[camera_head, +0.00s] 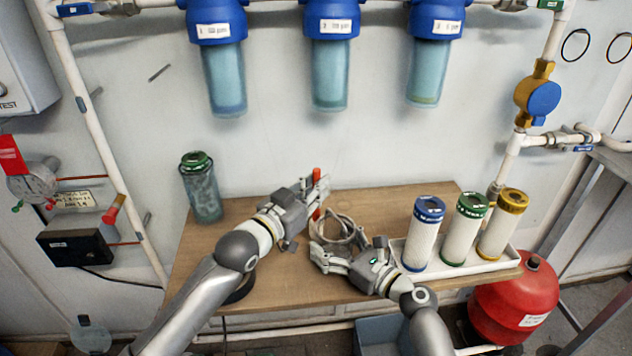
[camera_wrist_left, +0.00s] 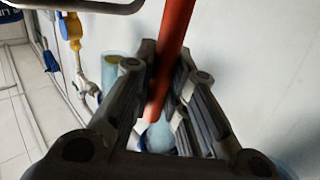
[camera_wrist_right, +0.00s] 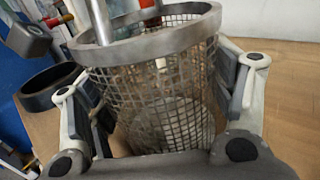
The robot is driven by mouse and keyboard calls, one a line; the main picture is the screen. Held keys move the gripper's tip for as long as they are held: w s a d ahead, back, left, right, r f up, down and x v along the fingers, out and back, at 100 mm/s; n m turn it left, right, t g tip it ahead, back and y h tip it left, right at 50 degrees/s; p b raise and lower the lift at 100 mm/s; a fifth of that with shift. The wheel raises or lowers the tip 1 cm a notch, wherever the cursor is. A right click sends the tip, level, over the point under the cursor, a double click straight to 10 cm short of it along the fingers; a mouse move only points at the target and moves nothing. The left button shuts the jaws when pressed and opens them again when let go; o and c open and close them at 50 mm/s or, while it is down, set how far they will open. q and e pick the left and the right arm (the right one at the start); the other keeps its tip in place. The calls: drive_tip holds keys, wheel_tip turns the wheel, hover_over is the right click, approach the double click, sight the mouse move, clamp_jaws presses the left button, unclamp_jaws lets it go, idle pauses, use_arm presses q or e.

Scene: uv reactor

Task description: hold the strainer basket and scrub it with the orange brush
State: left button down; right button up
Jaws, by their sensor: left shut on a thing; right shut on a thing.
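The strainer basket (camera_wrist_right: 165,95) is a metal mesh cylinder with a solid rim, held between both fingers of my right gripper (camera_wrist_right: 165,110). In the head view the basket (camera_head: 340,222) is partly hidden by my right gripper (camera_head: 322,254), above the table's middle. My left gripper (camera_head: 312,192) is shut on the red-orange handle of the brush (camera_head: 317,178), higher than the basket. The handle (camera_wrist_left: 172,55) runs between the left fingers (camera_wrist_left: 160,95) in the left wrist view. The brush head is not clear. I cannot tell whether the brush touches the basket.
A white tray (camera_head: 484,267) with blue-, green- and yellow-capped cartridges stands right on the wooden table (camera_head: 290,285). A green-topped canister (camera_head: 203,190) stands at the left. Blue-headed filter housings (camera_head: 330,65) hang above. A red tank (camera_head: 515,300) is beyond the right edge.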

use_arm(q)
drive_tip(key=shift+f, duration=1)
drive_tip(key=shift+w+a, duration=0.15)
drive_tip(key=shift+r, duration=0.1)
drive_tip(key=shift+r, duration=1.65)
drive_tip(key=shift+d, duration=0.2)
drive_tip(key=shift+f, duration=0.1)
drive_tip(key=shift+s+f, duration=0.2)
drive_tip(key=shift+f, duration=1.45)
drive_tip(key=shift+w+a, duration=0.2)
